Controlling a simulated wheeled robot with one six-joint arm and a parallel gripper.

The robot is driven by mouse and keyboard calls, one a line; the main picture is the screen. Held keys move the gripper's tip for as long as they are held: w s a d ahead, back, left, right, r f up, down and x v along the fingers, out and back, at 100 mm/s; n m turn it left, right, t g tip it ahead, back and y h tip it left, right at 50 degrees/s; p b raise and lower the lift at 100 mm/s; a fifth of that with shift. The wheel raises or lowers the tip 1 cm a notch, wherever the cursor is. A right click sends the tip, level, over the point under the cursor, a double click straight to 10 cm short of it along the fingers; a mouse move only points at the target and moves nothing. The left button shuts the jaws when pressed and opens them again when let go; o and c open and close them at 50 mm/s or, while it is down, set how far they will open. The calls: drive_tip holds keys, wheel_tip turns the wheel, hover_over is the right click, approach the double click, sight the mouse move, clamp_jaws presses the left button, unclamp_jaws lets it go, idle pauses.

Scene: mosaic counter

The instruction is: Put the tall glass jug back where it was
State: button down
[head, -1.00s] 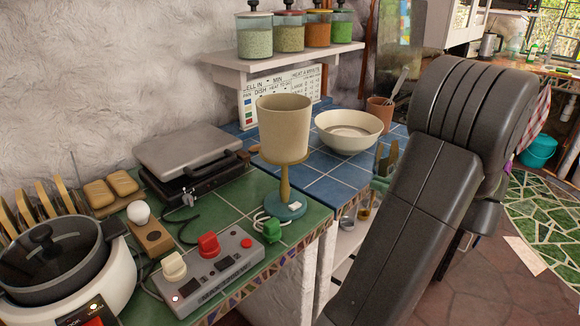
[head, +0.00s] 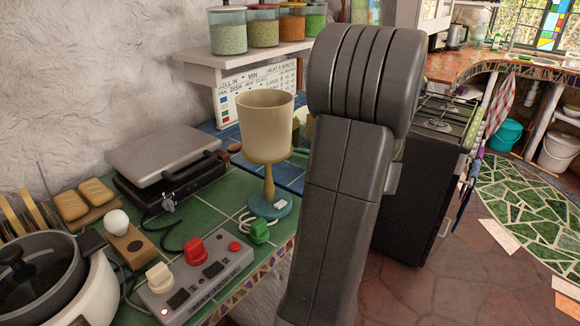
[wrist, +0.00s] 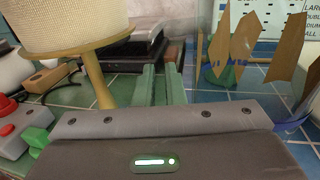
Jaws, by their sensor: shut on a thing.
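My gripper (wrist: 162,82) shows in the wrist view, its two narrow jaws close together above the grey palm. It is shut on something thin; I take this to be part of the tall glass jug. The clear glass is hard to make out, with only faint blurred edges right of the jaws. In the head view my arm hides the gripper and whatever it holds. The green-tiled counter (head: 215,215) and blue tiles (wrist: 210,98) lie beyond the jaws.
A beige-shaded lamp (head: 266,125) stands close left of my arm; it also shows in the wrist view (wrist: 75,25). A sandwich press (head: 165,165), a control box (head: 195,275) and a pot (head: 40,270) crowd the counter. A jar shelf (head: 255,55) is behind. Brown pointed pieces (wrist: 240,40) stand at right.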

sight(301, 168)
drive_tip(key=shift+w+a+f+b, duration=0.1)
drive_tip(key=shift+a+f, duration=0.1)
drive_tip(key=shift+f, duration=0.35)
drive_tip(key=shift+w+a+f+b, duration=0.15)
drive_tip(key=shift+a+f, duration=0.1)
drive_tip(key=shift+f, duration=0.35)
drive_tip(key=shift+a+f+b, duration=0.1)
drive_tip(key=shift+a+f, duration=0.1)
drive_tip(key=shift+f, duration=0.35)
drive_tip(key=shift+f, duration=0.2)
drive_tip(key=c, duration=1.5)
unclamp_jaws()
drive_tip(key=shift+r, duration=0.1)
drive_tip(key=shift+d+r, duration=0.1)
drive_tip(key=shift+d, duration=0.05)
drive_tip(key=v, duration=1.1)
drive_tip(key=shift+s+d, duration=0.2)
drive_tip(key=shift+d, duration=0.15)
